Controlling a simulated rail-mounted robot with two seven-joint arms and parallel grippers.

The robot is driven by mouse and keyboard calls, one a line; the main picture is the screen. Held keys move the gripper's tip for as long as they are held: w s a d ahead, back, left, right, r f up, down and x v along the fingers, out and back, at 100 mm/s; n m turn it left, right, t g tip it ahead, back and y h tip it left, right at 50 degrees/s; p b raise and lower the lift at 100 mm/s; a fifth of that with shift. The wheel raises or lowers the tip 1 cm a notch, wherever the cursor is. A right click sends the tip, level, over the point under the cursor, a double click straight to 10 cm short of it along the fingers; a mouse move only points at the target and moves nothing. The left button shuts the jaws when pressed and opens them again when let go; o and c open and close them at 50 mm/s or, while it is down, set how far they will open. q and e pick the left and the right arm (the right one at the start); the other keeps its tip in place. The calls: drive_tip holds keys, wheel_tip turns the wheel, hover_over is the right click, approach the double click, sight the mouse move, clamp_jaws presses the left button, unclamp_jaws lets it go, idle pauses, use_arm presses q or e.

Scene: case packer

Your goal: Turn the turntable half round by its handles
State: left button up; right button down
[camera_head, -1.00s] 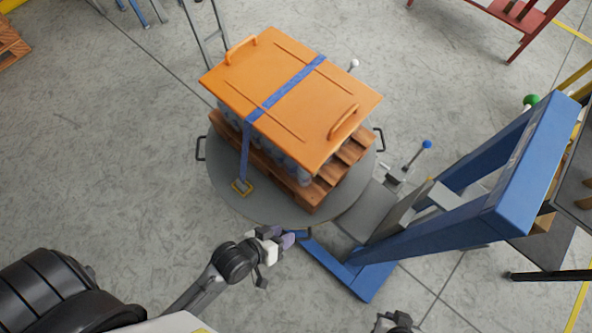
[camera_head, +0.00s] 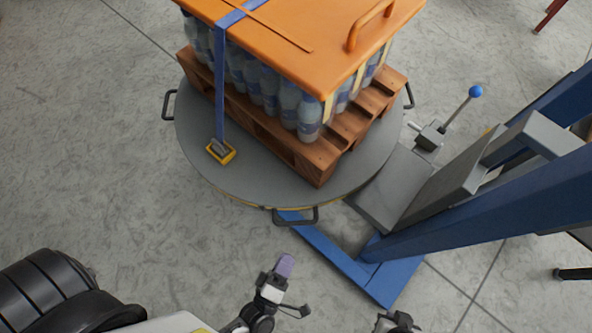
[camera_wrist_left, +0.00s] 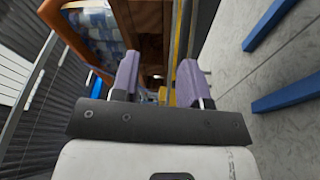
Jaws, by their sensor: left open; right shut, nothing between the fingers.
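The round grey turntable (camera_head: 200,148) carries a loaded wooden pallet (camera_head: 262,125). Black handles stick out from its rim: a front handle (camera_head: 297,222), a left handle (camera_head: 167,105) and a right handle (camera_head: 409,96). My left gripper (camera_head: 288,284) is open and empty, just below the front handle and apart from it in the head view. In the left wrist view its two purple fingers (camera_wrist_left: 158,82) are spread, with pallet wood and bottles beyond them. My right gripper (camera_head: 396,322) is shut and empty at the bottom edge, partly cut off.
Shrink-packed bottles (camera_head: 265,88) stand under an orange cover (camera_head: 300,40), held by a blue strap (camera_head: 220,90). A blue frame (camera_head: 480,205) with a blue-knobbed lever (camera_head: 460,105) stands close on the right.

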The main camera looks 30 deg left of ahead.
sight(296, 223)
use_arm(q)
wheel_tip(296, 223, down, 5)
drive_tip(key=s+n+y+b, duration=0.2)
drive_tip(key=n+b, duration=0.1)
drive_tip(key=b, duration=0.1)
drive_tip(key=b+x, duration=0.1)
drive_tip(key=x, duration=0.3)
drive_tip(key=b+x, duration=0.1)
drive_tip(key=x, duration=0.4)
drive_tip(key=a+b+x, duration=0.1)
drive_tip(key=x, duration=0.3)
drive_tip(key=shift+w+r, duration=0.15)
drive_tip(key=shift+r, duration=0.2)
use_arm(e)
wheel_tip(296, 223, down, 9)
drive_tip(key=shift+r, duration=0.2)
use_arm(q)
clamp_jaws()
use_arm(e)
drive_tip(key=shift+a, duration=0.15)
